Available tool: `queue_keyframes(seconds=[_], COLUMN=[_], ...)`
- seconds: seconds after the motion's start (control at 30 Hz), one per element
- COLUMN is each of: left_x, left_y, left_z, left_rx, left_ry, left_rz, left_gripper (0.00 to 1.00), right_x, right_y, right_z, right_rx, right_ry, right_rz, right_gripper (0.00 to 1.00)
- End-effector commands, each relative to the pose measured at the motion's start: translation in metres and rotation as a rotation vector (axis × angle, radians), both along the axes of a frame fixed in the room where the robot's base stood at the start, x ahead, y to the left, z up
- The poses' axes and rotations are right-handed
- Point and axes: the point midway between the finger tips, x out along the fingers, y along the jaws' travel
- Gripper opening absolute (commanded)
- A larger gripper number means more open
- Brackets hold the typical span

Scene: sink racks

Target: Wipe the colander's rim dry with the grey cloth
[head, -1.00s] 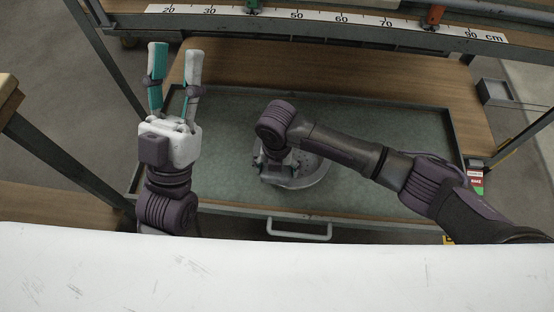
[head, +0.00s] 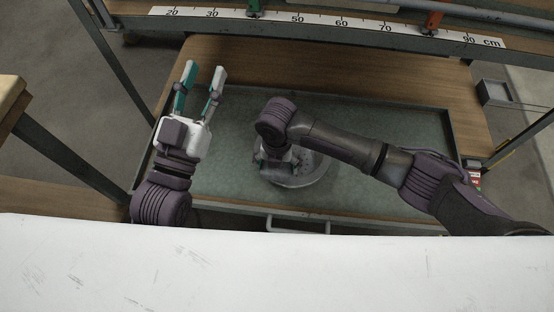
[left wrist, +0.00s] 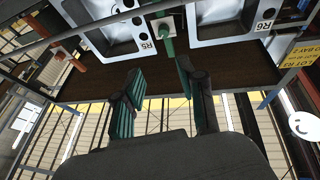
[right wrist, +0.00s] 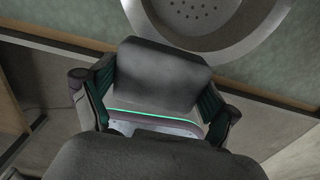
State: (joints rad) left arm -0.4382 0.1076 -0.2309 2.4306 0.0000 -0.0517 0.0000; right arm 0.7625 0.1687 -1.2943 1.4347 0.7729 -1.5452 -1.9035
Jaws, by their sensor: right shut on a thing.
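The round grey metal colander (head: 311,172) stands in the shallow tray, partly hidden by my right wrist. Its rim and perforated bottom show at the top of the right wrist view (right wrist: 262,32). My right gripper (right wrist: 160,95) is shut on a grey, block-like folded piece, which I take for the grey cloth (right wrist: 162,72); it is just in front of the colander's rim, and I cannot tell whether they touch. In the head view the cloth is hidden by my right arm. My left gripper (head: 204,70) is open and empty, left of the colander over the tray's back left corner.
The green-grey tray (head: 390,115) has raised edges and a front handle (head: 285,224). A wooden shelf (head: 330,70) and a centimetre scale (head: 340,22) lie behind it. Sink basins (left wrist: 215,18) show in the left wrist view. The tray's right half is mostly clear.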

Motion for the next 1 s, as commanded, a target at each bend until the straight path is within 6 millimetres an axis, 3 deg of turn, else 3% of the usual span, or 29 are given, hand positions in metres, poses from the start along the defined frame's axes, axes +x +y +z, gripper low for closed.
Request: queue_keyframes(seconds=[0.7,1.0], left_x=[0.007,0.006], left_y=[0.008,0.009], left_z=[-0.062,-0.070], left_rx=[0.098,0.108], left_ry=[0.367,0.408], left_rz=[0.022,0.024], left_gripper=[0.40,0.40], right_x=[-0.003,-0.003], right_y=[0.000,0.000], right_z=[0.013,0.014], right_rx=[0.000,0.000], right_ry=[0.000,0.000], right_rz=[-0.006,-0.007], right_gripper=[0.60,0.60])
